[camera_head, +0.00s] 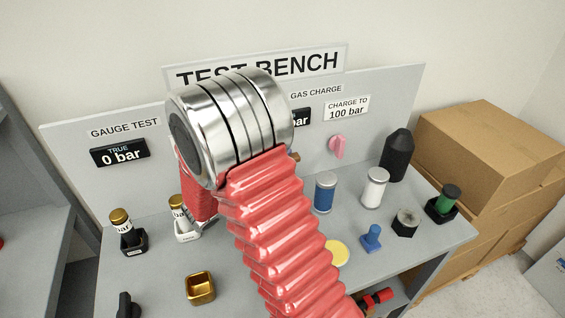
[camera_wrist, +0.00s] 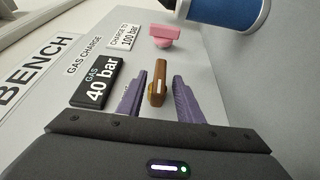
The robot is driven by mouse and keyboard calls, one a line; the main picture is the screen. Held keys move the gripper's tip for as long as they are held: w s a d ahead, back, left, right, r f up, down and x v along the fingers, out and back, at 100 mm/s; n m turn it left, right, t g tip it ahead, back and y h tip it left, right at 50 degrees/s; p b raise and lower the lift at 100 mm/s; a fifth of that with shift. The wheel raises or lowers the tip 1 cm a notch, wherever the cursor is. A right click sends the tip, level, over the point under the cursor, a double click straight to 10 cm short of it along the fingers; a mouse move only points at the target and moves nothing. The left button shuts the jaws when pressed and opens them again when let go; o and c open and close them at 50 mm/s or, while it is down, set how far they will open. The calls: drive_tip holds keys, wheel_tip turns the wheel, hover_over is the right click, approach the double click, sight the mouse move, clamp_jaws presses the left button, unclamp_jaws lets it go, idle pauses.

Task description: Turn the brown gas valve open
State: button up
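The brown gas valve (camera_wrist: 158,84) is a narrow upright handle on the grey panel, seen in the wrist view. My gripper (camera_wrist: 160,80) has its two purple fingers apart, one on each side of the handle. A small gap shows between the handle and each finger. In the head view my red ribbed arm hides the gripper; only a small brown bit (camera_head: 296,157), probably the valve, shows beside it. The black gas display (camera_wrist: 98,84) reads 40 bar in the wrist view.
A pink knob (camera_head: 338,147) is on the panel beside the "CHARGE TO 100 bar" sign (camera_head: 346,108). A blue cylinder (camera_head: 325,192) and a white one (camera_head: 375,187) stand on the bench below. Gauges (camera_head: 127,232) stand at left, cardboard boxes (camera_head: 480,150) at right.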

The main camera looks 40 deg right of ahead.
drive_tip(key=s+a, duration=0.2)
drive_tip(key=a, duration=1.1)
drive_tip(key=shift+a+f, duration=0.15)
drive_tip(key=shift+a, duration=0.05)
